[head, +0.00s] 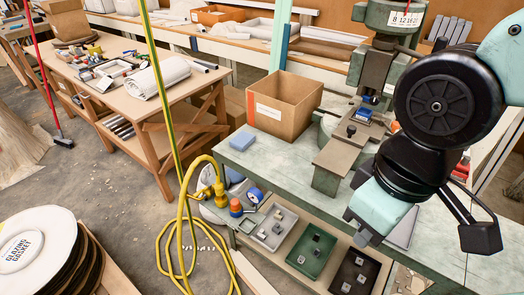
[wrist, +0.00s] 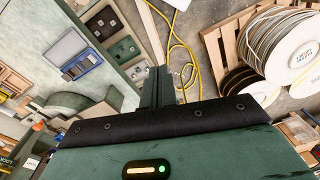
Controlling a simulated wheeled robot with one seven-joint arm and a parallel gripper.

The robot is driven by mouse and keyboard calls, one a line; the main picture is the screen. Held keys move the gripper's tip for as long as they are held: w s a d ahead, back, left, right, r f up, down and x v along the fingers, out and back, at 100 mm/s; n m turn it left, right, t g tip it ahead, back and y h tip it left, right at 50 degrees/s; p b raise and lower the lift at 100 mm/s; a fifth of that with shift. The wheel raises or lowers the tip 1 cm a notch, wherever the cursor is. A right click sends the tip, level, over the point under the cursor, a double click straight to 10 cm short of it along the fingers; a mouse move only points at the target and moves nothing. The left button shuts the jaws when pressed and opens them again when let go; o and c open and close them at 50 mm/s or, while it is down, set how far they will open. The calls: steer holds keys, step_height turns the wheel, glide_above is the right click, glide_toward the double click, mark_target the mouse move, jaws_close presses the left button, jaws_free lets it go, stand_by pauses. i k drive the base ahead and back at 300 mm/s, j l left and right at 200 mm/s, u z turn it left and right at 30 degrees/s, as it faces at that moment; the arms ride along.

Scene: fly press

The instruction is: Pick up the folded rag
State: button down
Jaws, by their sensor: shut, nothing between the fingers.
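A small blue folded pad that looks like the folded rag (head: 242,141) lies on the near left corner of the green bench top (head: 285,165), in front of a cardboard box. I cannot make it out in the wrist view. My gripper (head: 356,228) hangs in front of the bench at the right, well apart from the blue pad. In the wrist view my gripper's fingers (wrist: 157,78) are together with nothing between them.
An open cardboard box (head: 283,108) and the fly press (head: 375,70) stand on the bench. Parts trays, including a green one (head: 310,250), sit on the lower shelf. A yellow hose (head: 185,210) hangs down at the left. Open floor lies left of the bench.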

mark_target(243, 140)
steer(key=u, duration=1.25)
steer(key=i+l+u, duration=0.1)
steer(key=i+u, duration=0.3)
steer(key=i, duration=0.4)
